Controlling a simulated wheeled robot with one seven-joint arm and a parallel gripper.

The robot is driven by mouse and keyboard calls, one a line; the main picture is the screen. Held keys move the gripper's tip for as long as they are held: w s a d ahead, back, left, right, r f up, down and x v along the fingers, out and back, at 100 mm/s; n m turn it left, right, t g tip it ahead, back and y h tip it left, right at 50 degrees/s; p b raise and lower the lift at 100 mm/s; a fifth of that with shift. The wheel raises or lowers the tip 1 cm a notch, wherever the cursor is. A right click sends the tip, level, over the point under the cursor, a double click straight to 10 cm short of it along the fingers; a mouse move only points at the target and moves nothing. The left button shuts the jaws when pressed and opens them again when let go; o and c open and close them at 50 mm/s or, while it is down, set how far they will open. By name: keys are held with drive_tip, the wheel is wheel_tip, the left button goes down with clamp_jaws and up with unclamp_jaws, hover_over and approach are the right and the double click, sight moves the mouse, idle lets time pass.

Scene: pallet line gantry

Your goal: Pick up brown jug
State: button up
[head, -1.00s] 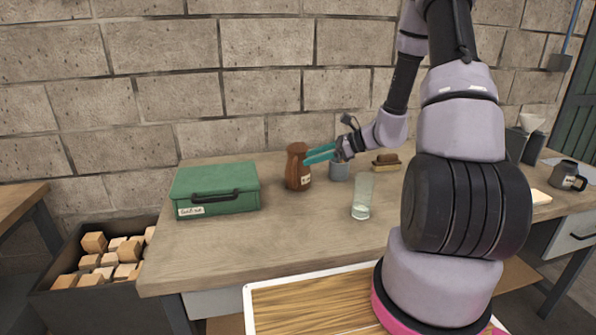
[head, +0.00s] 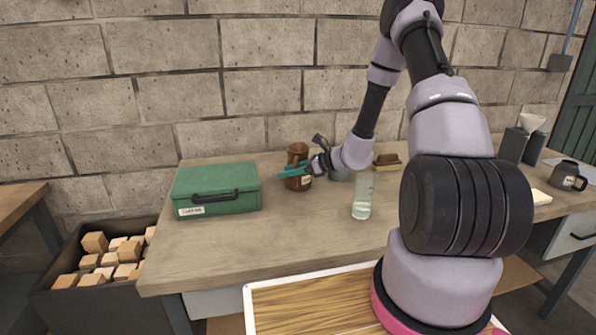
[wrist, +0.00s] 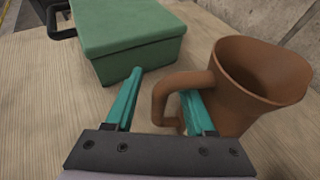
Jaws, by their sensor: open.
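The brown jug (head: 297,150) stands upright at the back of the workbench, right of the green box, with a pale label low on its front. My gripper (head: 281,174) is in front of it, its teal fingers crossing the jug's middle and pointing left. In the wrist view the jug (wrist: 262,95) is at the right, its open mouth up and its handle toward the left. My gripper (wrist: 161,82) is open there. The handle's outer bar lies between the two fingers, and the right finger appears to be within the handle loop. I cannot tell whether they touch.
The green box (head: 215,189) is close on the left. A brown brush (head: 387,161) lies farther right. The bench's front left is clear.

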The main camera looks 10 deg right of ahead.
drive_tip(key=shift+w+a+f, duration=0.15)
drive_tip(key=shift+w+a, duration=0.1)
drive_tip(key=shift+a, duration=0.1)
clamp_jaws()
idle(1.2)
